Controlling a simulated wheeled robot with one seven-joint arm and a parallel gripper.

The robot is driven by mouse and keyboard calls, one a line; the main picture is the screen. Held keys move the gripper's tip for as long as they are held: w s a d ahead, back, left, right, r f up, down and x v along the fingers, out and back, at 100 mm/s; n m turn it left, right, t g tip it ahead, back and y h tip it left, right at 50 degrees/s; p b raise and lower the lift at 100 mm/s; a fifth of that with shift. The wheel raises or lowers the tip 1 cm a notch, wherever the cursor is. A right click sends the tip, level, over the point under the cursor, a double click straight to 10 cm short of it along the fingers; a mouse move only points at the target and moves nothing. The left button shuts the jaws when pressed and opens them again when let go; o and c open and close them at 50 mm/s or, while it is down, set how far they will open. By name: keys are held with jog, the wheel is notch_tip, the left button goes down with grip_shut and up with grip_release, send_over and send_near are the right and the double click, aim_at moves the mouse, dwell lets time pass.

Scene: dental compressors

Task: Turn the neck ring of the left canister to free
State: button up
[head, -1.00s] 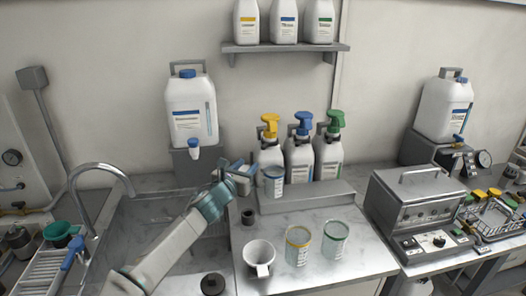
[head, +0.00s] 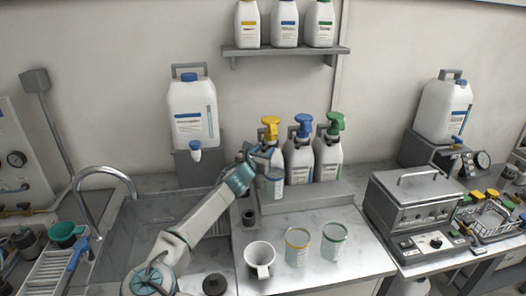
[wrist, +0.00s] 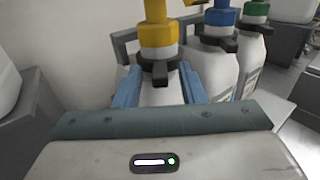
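The left canister (head: 268,160) is white with a yellow pump head (head: 270,128) and stands at the left of a row of three. Its dark neck ring (wrist: 160,68) sits just below the yellow collar in the wrist view. My gripper (head: 258,152) is at the canister's neck. In the wrist view its two blue fingers (wrist: 160,82) are spread, one on each side of the neck, with the ring between them. I see a gap beside the ring; whether either finger touches it I cannot tell. The canister's front is partly hidden by my gripper in the head view.
The blue-pump canister (head: 299,160) and green-pump canister (head: 328,155) stand close on the right. A white mug (head: 260,257) and two rimmed cups (head: 297,247) stand on the counter. A large jug (head: 192,110) is at left.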

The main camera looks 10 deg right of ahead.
grip_shut()
